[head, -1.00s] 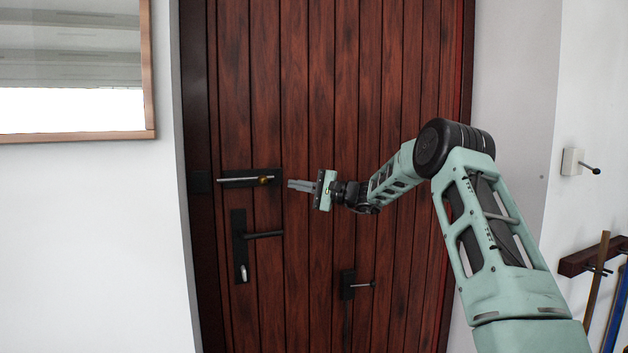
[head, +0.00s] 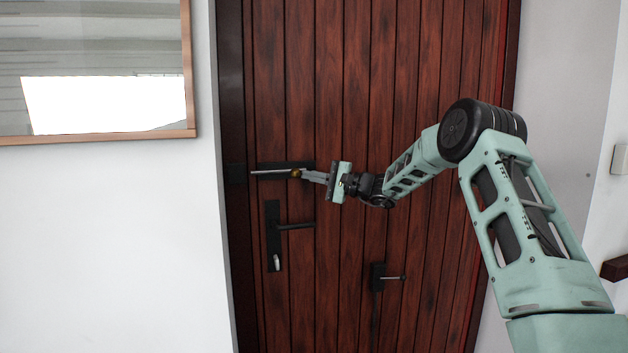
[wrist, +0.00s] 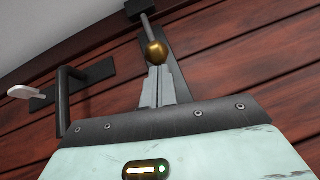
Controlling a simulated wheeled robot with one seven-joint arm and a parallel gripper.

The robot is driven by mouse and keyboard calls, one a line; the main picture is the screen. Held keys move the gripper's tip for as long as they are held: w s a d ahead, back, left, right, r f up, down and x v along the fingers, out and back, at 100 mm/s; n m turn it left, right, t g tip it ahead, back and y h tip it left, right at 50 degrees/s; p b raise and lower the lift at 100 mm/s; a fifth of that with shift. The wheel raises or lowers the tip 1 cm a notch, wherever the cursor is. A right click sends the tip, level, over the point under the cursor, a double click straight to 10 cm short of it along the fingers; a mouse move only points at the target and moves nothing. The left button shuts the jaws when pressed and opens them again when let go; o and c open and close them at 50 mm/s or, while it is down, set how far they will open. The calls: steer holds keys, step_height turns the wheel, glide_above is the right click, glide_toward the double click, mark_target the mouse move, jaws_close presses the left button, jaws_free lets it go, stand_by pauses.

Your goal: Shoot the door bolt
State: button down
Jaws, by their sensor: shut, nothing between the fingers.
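The door bolt (head: 270,173) is a silver rod on a dark plate, high on the left side of the brown wooden door (head: 345,75). Its brass knob (head: 296,173) sits near the middle of the plate. The dark keeper (head: 236,173) is on the frame to the left, and the rod's tip reaches close to it; I cannot tell whether it has entered. My gripper (head: 306,176) is shut and empty, its fingertips at the right side of the knob. In the wrist view the fingertips (wrist: 157,70) lie just below the knob (wrist: 156,52), touching or nearly so.
A dark lever handle (head: 294,226) with a key (head: 276,262) below it sits under the bolt. Another lever fitting (head: 388,277) is lower on the door. A framed pane (head: 95,137) hangs on the left wall. A switch box (head: 620,159) is on the right wall.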

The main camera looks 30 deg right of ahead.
mark_target(297, 177)
steer(key=a+b, duration=0.2)
steer(key=b, duration=0.1)
steer(key=w+a+b, duration=0.1)
steer(key=a+b, duration=0.1)
steer(key=shift+f, duration=0.25)
steer(key=shift+a+r+b, duration=0.25)
steer(key=shift+b, duration=0.05)
